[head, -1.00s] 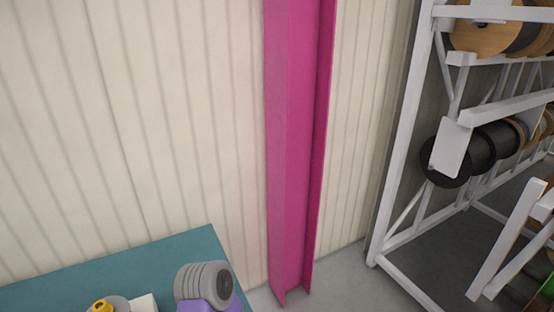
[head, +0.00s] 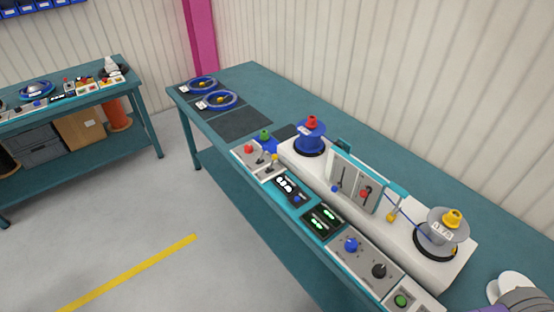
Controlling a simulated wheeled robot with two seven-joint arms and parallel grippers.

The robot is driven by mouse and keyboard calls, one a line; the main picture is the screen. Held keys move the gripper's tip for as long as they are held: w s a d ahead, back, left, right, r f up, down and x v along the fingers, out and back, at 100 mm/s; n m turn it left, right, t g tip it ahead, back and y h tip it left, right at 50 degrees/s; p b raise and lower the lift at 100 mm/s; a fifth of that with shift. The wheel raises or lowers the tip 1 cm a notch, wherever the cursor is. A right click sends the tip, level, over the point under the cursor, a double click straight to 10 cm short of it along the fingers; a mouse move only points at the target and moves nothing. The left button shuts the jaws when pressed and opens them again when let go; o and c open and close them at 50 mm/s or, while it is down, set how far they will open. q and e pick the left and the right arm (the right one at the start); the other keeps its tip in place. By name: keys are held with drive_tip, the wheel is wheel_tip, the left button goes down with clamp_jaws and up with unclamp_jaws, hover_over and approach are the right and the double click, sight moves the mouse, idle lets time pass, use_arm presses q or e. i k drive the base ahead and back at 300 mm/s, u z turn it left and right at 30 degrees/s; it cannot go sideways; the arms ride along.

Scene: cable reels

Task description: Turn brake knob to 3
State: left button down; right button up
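A grey control panel along the front edge of the bench carries a blue knob (head: 350,244) and a black knob (head: 379,270). Any labels and scale marks there are too small to read, so I cannot tell which one is the brake knob or what it is set to. Left of it are a black display (head: 322,221) with green digits and another (head: 284,186) with white digits and a small blue knob (head: 296,199). A white machine behind holds a blue reel (head: 310,138) and a grey reel (head: 441,233).
The teal bench (head: 245,80) runs from upper left to lower right along the wall. Two small blue-rimmed reels (head: 221,100) lie at its far end. Another workbench (head: 75,85) stands at the left. The floor between them is clear, with a yellow line (head: 130,273).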

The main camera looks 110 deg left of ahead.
sight(248, 148)
drive_tip(key=z, duration=0.8)
drive_tip(key=i, duration=0.85)
drive_tip(key=u, duration=4.95)
drive_tip(key=i, duration=0.5)
drive_tip(key=z, duration=0.05)
